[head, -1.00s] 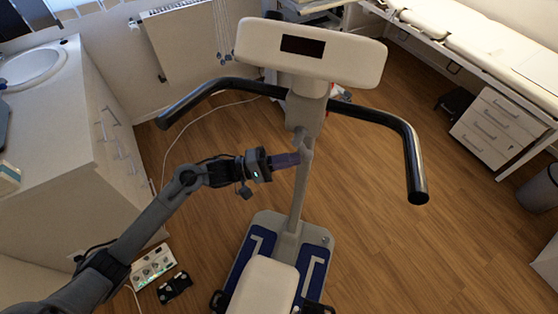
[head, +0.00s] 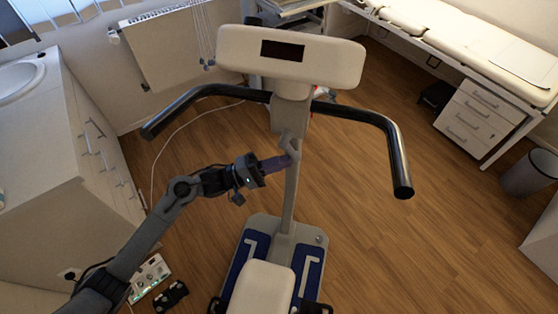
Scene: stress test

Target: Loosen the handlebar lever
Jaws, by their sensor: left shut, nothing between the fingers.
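The exercise bike has black handlebars (head: 390,130) under a pale console (head: 325,62) with a dark display. Its grey upright post (head: 290,195) runs down from the console. A small grey lever (head: 291,142) sits on the post below the handlebars. My left gripper (head: 284,162) is shut, with its fingertips at the post just below the lever; I cannot tell whether they touch it. My right gripper is not in view.
A sink cabinet (head: 70,150) stands at the left and a radiator (head: 165,50) behind. A padded bench (head: 460,40) and a drawer unit (head: 480,118) are at the right. A bin (head: 528,173) stands at the right edge. Wooden floor right of the bike is clear.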

